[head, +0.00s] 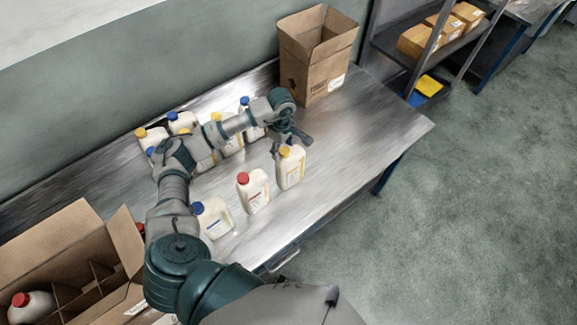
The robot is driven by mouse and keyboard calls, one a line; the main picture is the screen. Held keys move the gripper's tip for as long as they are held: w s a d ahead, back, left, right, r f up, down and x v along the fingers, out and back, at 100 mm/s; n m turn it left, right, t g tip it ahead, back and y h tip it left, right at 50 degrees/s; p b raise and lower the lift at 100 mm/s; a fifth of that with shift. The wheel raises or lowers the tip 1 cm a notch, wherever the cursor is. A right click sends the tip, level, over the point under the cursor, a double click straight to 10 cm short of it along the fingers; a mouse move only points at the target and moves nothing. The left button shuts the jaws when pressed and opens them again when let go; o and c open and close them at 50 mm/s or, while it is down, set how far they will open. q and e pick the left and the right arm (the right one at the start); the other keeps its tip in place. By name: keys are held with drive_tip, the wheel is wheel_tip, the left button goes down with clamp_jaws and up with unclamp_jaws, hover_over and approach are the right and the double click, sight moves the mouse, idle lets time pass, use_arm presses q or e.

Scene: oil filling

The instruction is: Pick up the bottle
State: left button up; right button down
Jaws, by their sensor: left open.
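Several white bottles with yellow, blue or red caps stand on a metal table (372,128). In front stand a yellow-capped bottle (291,170), a red-capped bottle (254,194) and a blue-capped bottle (213,218). A row of bottles with yellow and blue caps stands behind, partly hidden by my left arm. My left gripper (291,140) is open, just above and behind the yellow-capped front bottle. I cannot tell whether it touches that bottle. My right gripper is out of view.
An open cardboard box (318,60) stands at the table's back right. A shelf (385,42) with small boxes stands beyond the table. The table's right end is clear.

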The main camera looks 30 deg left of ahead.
use_arm(q)
drive_tip(key=shift+d+f, duration=0.2)
drive_tip(key=shift+f, duration=0.2)
drive_tip(key=shift+d, duration=0.4)
drive_tip(key=shift+c, duration=0.2)
drive_tip(key=c, duration=1.2)
drive_tip(key=shift+a, duration=0.25)
clamp_jaws()
